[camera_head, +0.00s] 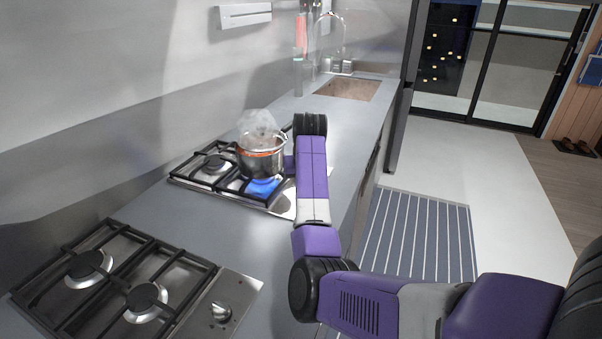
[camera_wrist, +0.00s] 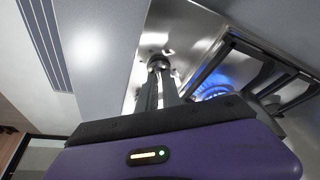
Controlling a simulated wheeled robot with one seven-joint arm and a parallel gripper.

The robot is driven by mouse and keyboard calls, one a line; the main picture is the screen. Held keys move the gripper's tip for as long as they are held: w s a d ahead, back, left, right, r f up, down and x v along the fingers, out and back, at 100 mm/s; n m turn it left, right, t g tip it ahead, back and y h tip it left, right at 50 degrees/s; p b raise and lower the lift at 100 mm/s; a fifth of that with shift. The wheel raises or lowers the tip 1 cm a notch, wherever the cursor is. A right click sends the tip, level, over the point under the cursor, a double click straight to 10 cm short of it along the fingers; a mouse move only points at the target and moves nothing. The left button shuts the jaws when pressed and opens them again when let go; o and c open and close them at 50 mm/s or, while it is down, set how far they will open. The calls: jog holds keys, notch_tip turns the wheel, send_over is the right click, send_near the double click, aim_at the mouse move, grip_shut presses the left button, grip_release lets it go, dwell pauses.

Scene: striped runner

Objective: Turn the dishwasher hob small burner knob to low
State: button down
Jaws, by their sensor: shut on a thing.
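My gripper (camera_wrist: 159,76) is shut on a round metal knob (camera_wrist: 158,62) on the steel panel of the far hob, as the wrist view shows. The fingers hide part of the knob, so its pointer mark cannot be read. The far hob (camera_head: 285,208) has black grates and lit blue flame (camera_head: 264,187), which also shows beside the fingers in the wrist view (camera_wrist: 215,90). In the head view my arm hides the knob and my fingertips.
A steaming metal pot (camera_head: 264,160) stands on the far hob, just left of my arm. A nearer hob (camera_head: 238,288) with its own knob (camera_head: 221,311) is at lower left. A sink (camera_head: 347,89) lies beyond. A striped runner (camera_head: 420,235) covers floor at right.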

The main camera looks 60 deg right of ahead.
jog(key=n+p, duration=0.1)
jog(key=n, duration=0.1)
jog(key=n+y+p, duration=0.1)
jog(key=p, duration=0.1)
jog(key=n+t+p, duration=0.1)
jog(key=n+p, duration=0.1)
jog(key=shift+s+d+r+n+y, duration=0.15)
jog(key=shift+s+d+n+y, duration=0.15)
jog(key=shift+y, duration=0.1)
jog(key=n+y+p, duration=0.1)
jog(key=n, duration=0.2)
jog(key=shift+t, duration=0.3)
jog(key=shift+d+f+n+y, duration=0.1)
jog(key=shift+n+y, duration=0.2)
jog(key=shift+n, duration=0.4)
jog(key=shift+d+f+n+y, duration=0.1)
jog(key=shift+n+y, duration=0.2)
jog(key=shift+n, duration=0.4)
jog(key=shift+w, duration=0.1)
jog(key=c, duration=1.5)
grip_release()
jog(key=shift+b+v, duration=0.6)
jog(key=shift+v, duration=3.35)
